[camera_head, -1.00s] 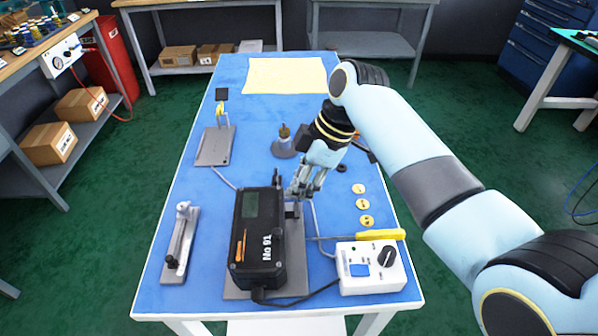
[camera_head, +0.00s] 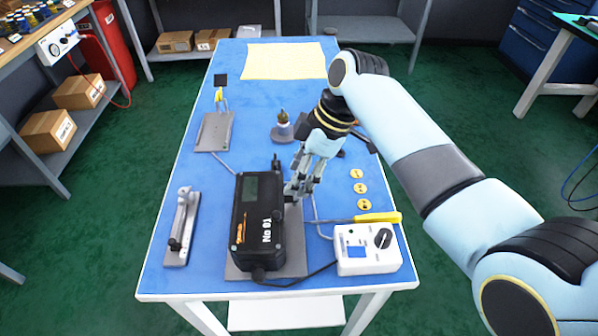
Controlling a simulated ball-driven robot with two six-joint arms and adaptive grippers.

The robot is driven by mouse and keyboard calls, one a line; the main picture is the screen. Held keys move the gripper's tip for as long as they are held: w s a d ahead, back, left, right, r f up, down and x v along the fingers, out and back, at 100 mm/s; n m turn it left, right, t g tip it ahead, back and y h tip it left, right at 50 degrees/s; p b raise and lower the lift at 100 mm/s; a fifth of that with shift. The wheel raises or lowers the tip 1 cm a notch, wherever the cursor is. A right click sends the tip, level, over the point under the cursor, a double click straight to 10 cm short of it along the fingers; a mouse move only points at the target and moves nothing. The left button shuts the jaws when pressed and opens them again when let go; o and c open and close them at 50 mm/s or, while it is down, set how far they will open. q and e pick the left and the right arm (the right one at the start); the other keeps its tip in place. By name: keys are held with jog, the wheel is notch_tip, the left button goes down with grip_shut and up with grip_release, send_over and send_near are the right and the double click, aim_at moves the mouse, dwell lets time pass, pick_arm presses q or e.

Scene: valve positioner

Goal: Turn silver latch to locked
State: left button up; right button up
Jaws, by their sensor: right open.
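A black boxed positioner (camera_head: 256,222) marked "No 01" stands on a grey plate near the front of the blue table. My right gripper (camera_head: 297,190) is open beside the box's upper right side, fingers pointing down. Its fingers cover part of the metal fittings there; I cannot tell whether they touch. A silver bar with a lever and a dark knob (camera_head: 182,227) lies on the table to the left of the box, apart from the gripper. I cannot tell whether this bar or a covered fitting is the silver latch. My left gripper is not in view.
A white control box (camera_head: 366,252) with a black dial and a yellow-handled screwdriver (camera_head: 377,217) are at the front right. Several yellow discs (camera_head: 361,188) lie behind them. A grey plate (camera_head: 214,132) and a small cone-topped stand (camera_head: 283,130) are farther back, before a yellow mat (camera_head: 284,60).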

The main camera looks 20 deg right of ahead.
jog(key=v, duration=1.2)
jog(key=shift+s+a+f, duration=0.1)
jog(key=shift+f, duration=0.05)
